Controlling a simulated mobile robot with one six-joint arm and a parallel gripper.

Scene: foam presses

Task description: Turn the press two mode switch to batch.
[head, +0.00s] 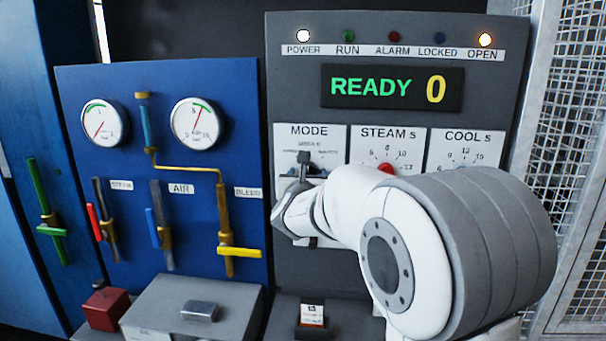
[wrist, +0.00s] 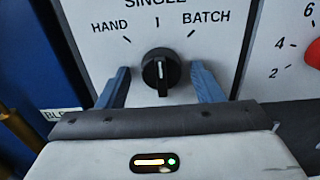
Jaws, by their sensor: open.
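The mode switch is a black round knob (wrist: 161,76) on a white MODE plate (wrist: 178,38), seen close in the wrist view. Its white pointer line stands about upright, toward the SINGLE mark. HAND is at the upper left and BATCH at the upper right. My gripper (wrist: 160,68) is open, with one blue finger on each side of the knob and a visible gap to it on both sides. In the head view my gripper (head: 303,167) is in front of the MODE plate (head: 330,134) and hides most of the knob.
The display (head: 392,88) reads READY 0. The POWER lamp (head: 303,36) and OPEN lamp (head: 485,40) are lit. The STEAM dial's red knob (head: 385,169) is to the right of the MODE plate. A blue panel (head: 215,80) with gauges and valve levers stands left.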

